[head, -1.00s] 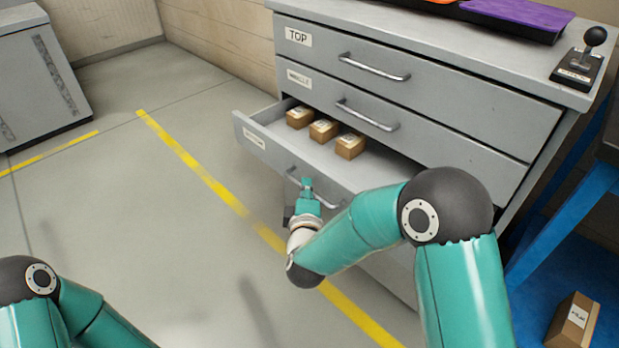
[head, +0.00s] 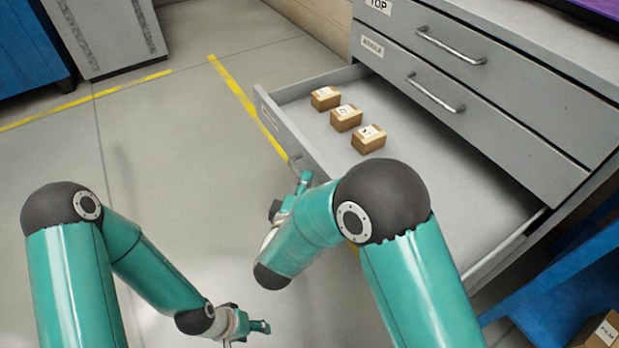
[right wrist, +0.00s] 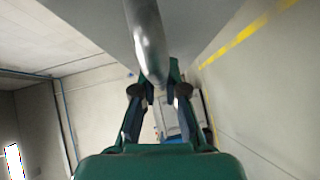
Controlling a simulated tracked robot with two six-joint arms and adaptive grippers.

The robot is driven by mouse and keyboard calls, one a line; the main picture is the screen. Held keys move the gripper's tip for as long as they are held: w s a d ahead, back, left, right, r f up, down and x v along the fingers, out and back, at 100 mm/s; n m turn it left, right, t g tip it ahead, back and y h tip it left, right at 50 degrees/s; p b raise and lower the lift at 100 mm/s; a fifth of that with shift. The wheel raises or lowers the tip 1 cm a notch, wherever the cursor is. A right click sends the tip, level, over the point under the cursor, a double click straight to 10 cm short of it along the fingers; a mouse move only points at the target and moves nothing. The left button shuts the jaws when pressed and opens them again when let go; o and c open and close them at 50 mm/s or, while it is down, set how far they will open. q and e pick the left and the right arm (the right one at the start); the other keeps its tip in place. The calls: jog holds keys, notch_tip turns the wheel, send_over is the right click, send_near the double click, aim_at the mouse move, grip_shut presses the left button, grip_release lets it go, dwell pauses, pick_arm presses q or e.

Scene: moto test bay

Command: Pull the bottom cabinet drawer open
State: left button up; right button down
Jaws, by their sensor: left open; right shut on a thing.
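The bottom drawer (head: 283,126) of the grey cabinet (head: 500,105) stands well out from the cabinet front. Three small labelled cardboard boxes lie inside it, one of them nearest me (head: 368,139). My right gripper (head: 304,180) is at the drawer's front, largely hidden by my own arm in the head view. In the right wrist view its fingers (right wrist: 155,92) are shut on the metal drawer handle (right wrist: 148,45). My left gripper (head: 262,327) is open and empty, low over the floor at the bottom of the head view, apart from the drawer.
The middle drawer (head: 440,85) and top drawer (head: 500,50) are closed. A blue bench (head: 570,285) stands at the right, with a cardboard box (head: 603,332) low beside it. A grey cabinet (head: 110,35) stands at the back left. The floor to the left is clear, with yellow lines.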

jog(key=shift+f, duration=0.2)
jog(key=c, duration=1.2)
grip_release()
jog(key=shift+w+a, duration=0.1)
jog(key=shift+w, duration=0.05)
jog(key=shift+r, duration=0.1)
